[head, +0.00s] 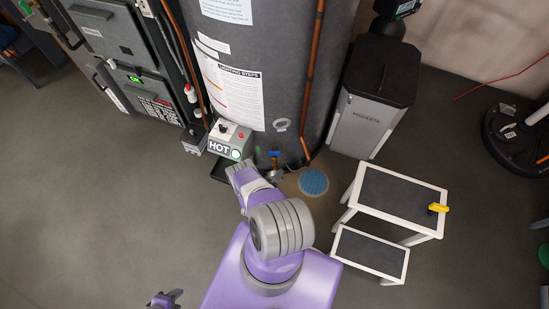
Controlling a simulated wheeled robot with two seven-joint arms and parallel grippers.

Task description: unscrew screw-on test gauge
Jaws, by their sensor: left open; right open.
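I cannot clearly make out a test gauge. A small brass drain valve with a blue handle (274,154) sits low on the front of the grey tank heater (278,80). My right arm reaches up in front of the heater, and my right gripper (238,170) is open beside and left of the valve, just below the HOT control box. The arm hides part of the area below the valve. My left gripper (166,298) is open near the bottom edge, low and far from the heater, and only partly in view.
The HOT control box (231,141) is close to my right gripper. A white step stool (398,194) with a yellow object (438,208) stands right. A grey bin (370,105), floor drain (314,182) and round black device (515,138) are nearby. The floor at left is clear.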

